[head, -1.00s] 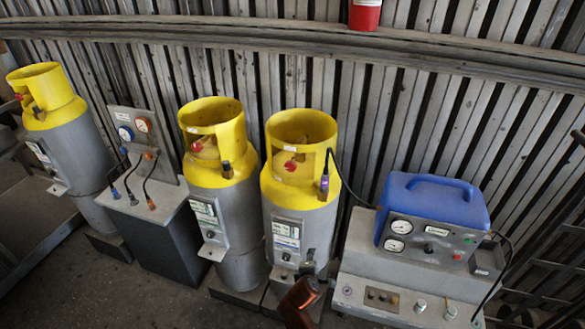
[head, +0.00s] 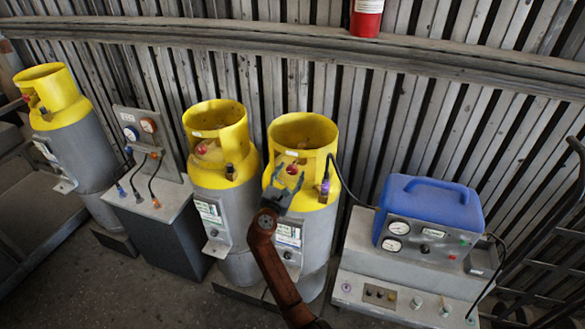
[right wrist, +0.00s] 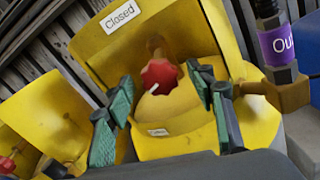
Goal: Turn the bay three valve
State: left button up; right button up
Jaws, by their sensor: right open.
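The rightmost yellow-topped grey cylinder (head: 315,225) stands upright beside the blue machine. Its red valve knob (head: 292,168) sits inside the yellow collar; the knob (right wrist: 158,76) shows in the middle of the right wrist view, with a white mark on its lower side. A "Closed" label (right wrist: 119,17) is on the collar above it. My right gripper (head: 287,178) is open and empty at the front of this collar. In the right wrist view its green-padded fingers (right wrist: 162,88) stand left and right of the knob, apart from it. My left gripper is not in view.
A brass side fitting (right wrist: 275,95) with a purple-labelled hose end (right wrist: 290,45) is close right of the fingers. Another yellow-topped cylinder (head: 225,205) stands close left. The blue machine (head: 432,205) is to the right, a gauge panel (head: 148,145) further left.

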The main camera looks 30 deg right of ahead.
jog(key=shift+x, duration=1.25)
jog(key=shift+c, duration=0.6)
jog(key=c, duration=1)
jog(key=shift+c, duration=0.2)
